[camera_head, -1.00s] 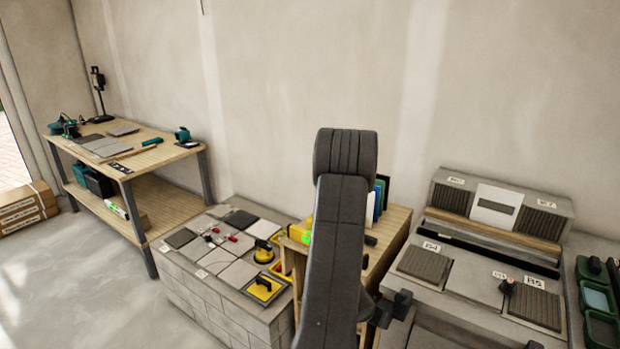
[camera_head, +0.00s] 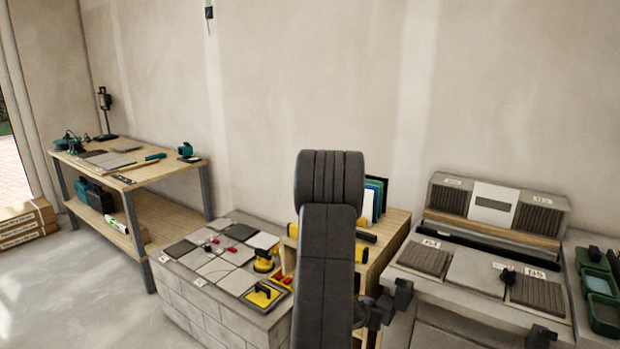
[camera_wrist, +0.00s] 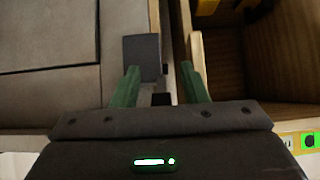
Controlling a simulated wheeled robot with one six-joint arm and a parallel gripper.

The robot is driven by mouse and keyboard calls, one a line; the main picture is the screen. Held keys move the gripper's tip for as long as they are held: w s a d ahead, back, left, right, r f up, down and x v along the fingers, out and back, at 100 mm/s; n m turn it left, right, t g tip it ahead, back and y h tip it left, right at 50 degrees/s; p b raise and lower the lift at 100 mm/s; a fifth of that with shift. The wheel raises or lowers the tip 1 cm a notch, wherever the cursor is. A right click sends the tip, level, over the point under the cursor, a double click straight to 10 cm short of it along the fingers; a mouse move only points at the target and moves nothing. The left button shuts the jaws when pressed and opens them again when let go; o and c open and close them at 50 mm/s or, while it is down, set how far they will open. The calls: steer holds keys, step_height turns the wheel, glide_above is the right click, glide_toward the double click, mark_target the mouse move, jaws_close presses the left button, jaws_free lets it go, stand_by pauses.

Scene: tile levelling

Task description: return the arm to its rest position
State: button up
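My gripper (camera_wrist: 160,82) shows in the wrist view with its two green fingers apart and nothing held between them. It points over the gap between grey slabs on the left and a wooden compartment (camera_wrist: 255,70) on the right. A dark grey flat piece (camera_wrist: 142,58) lies beyond the left finger; I cannot tell if the two touch. In the head view my dark arm rises in front of the wooden stand (camera_head: 397,222), and the gripper's fingers cannot be made out there.
Left of my arm is a block bench (camera_head: 185,306) with tiles, red pieces and yellow-handled tools. A grey station (camera_head: 470,268) with ribbed tiles stands right, beside green trays (camera_head: 606,314). A wooden workbench (camera_head: 165,212) is at the far left. Open floor (camera_head: 80,300) lies front left.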

steer(key=shift+f+t+h+b, duration=0.6)
steer(key=shift+t+b, duration=0.3)
steer(key=shift+b, duration=3.45)
steer(key=shift+f+t+h+b, duration=0.6)
steer(key=shift+t+b, duration=0.3)
steer(key=shift+b, duration=3.45)
steer(key=shift+r+t+h+b, duration=0.2)
steer(key=shift+t+h+b, duration=0.15)
steer(key=shift+b, duration=0.65)
